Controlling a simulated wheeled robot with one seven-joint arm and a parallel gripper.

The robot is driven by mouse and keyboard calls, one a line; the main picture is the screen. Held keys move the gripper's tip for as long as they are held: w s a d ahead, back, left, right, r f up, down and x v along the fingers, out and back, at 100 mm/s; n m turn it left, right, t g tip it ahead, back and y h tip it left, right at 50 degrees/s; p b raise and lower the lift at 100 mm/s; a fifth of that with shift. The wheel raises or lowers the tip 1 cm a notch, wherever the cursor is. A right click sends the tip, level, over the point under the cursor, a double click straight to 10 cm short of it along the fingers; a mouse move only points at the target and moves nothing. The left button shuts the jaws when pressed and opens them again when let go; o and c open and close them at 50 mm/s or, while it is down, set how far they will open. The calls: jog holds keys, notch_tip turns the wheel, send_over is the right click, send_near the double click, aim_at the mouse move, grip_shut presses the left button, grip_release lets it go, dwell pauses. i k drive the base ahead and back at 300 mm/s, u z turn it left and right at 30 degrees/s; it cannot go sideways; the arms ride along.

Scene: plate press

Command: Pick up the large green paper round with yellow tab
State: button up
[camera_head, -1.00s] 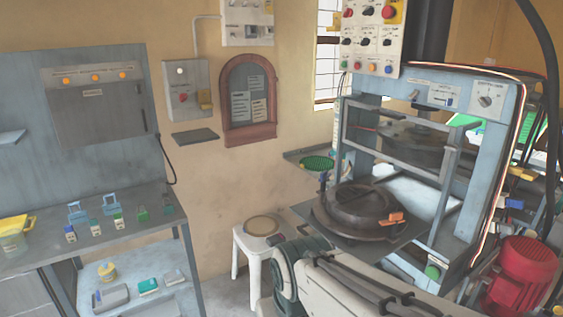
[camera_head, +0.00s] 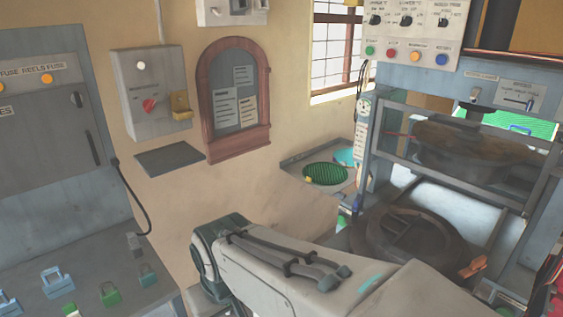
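The large green round (camera_head: 325,174) lies flat on a grey shelf (camera_head: 296,158) fixed to the wall, left of the press. A small yellow tab (camera_head: 308,179) shows at its left edge. A teal piece (camera_head: 346,157) lies behind it on the same shelf, partly hidden by the press frame. My arm reaches across the lower middle of the view, in front of and below the shelf. My gripper is not in view.
The press, with its dark round plate (camera_head: 412,236) and orange handle (camera_head: 473,267), stands to the right of the shelf. A noticeboard (camera_head: 207,108) and a switch box (camera_head: 146,92) hang on the wall.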

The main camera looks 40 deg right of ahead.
aim_at(320, 174)
jog(key=z, duration=0.75)
jog(key=i, duration=1.25)
jog(key=z, duration=0.85)
